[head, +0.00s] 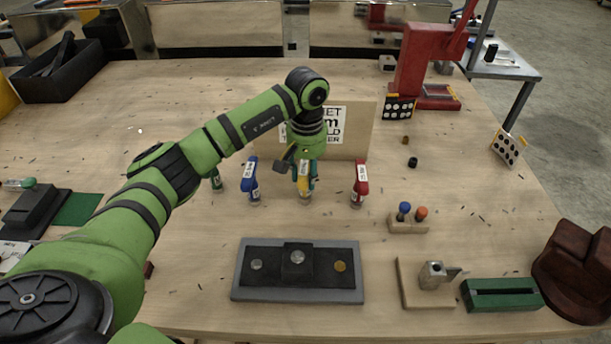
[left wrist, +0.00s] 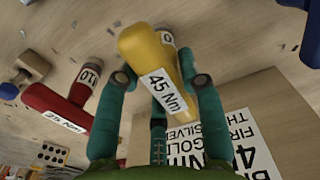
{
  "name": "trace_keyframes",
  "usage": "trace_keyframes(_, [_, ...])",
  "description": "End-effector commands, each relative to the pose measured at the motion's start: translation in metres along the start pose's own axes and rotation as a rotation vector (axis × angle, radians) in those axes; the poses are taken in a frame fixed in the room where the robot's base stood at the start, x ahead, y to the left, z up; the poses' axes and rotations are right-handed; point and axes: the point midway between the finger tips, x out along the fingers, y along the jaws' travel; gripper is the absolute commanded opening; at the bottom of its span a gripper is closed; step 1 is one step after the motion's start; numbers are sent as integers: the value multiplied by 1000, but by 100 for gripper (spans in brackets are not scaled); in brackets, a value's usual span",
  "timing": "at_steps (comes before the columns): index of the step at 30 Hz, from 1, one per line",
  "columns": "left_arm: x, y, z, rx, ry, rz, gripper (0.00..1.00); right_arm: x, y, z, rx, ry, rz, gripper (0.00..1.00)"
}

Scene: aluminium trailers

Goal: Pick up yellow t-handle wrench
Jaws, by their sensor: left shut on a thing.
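The yellow t-handle wrench (head: 304,187) stands upright on the table between a blue and a red wrench in the head view. In the left wrist view the yellow wrench (left wrist: 152,62) bears a "45 Nm" label. My left gripper (head: 304,168) reaches down over it from above, its teal fingers on either side of the handle. In the left wrist view the left gripper (left wrist: 162,80) is shut on the handle. The head view is too small to tell whether the wrench's lower end touches the table. My right gripper is not in view.
A blue wrench (head: 251,180) stands close left and a red wrench (head: 360,184) close right. A green wrench (head: 216,181) is partly behind my arm. A wooden sign board (head: 362,130) stands just behind. A grey tray (head: 240,290) lies in front.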

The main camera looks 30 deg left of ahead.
Motion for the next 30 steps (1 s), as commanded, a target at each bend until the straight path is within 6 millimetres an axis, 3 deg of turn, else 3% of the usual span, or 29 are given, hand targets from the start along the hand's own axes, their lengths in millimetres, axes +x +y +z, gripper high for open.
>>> trace_keyframes(7, [-35, 2, 1, 3, 8, 3, 0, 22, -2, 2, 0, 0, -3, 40])
trace_keyframes(18, [-85, 57, 62, 5, 7, 2, 0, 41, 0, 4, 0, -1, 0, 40])
trace_keyframes(24, [-100, 73, 81, 1, 5, 1, 0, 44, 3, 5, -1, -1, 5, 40])
trace_keyframes(30, [-104, 77, 87, -1, 3, 0, 0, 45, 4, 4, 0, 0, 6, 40])
